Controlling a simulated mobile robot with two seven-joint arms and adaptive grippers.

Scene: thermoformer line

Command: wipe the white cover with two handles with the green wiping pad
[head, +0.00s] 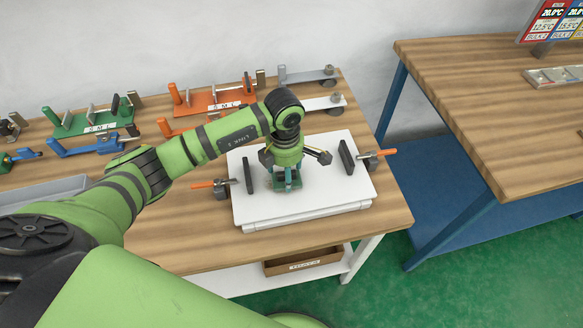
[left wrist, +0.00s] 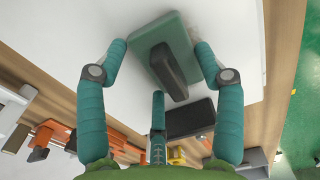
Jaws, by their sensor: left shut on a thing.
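The white cover (head: 325,190) lies flat on the near part of the wooden bench, with a dark upright handle (head: 248,175) on its left and another dark handle (head: 346,157) on its right. My left gripper (head: 287,178) points down over the cover between the handles. It is shut on the green wiping pad (left wrist: 158,28), its teal fingers around the pad's dark grip (left wrist: 168,72). The pad appears to be on or just above the cover. A faint brownish-grey smudge (left wrist: 207,48) shows beside the pad in the left wrist view. My right gripper is not in view.
Orange-handled clamps stand beside the cover, left (head: 212,187) and right (head: 375,157). Green (head: 95,122), orange (head: 213,101) and grey fixtures line the bench's back. A second wooden table (head: 490,95) stands right across a gap. A cardboard box (head: 303,262) sits on the shelf below.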

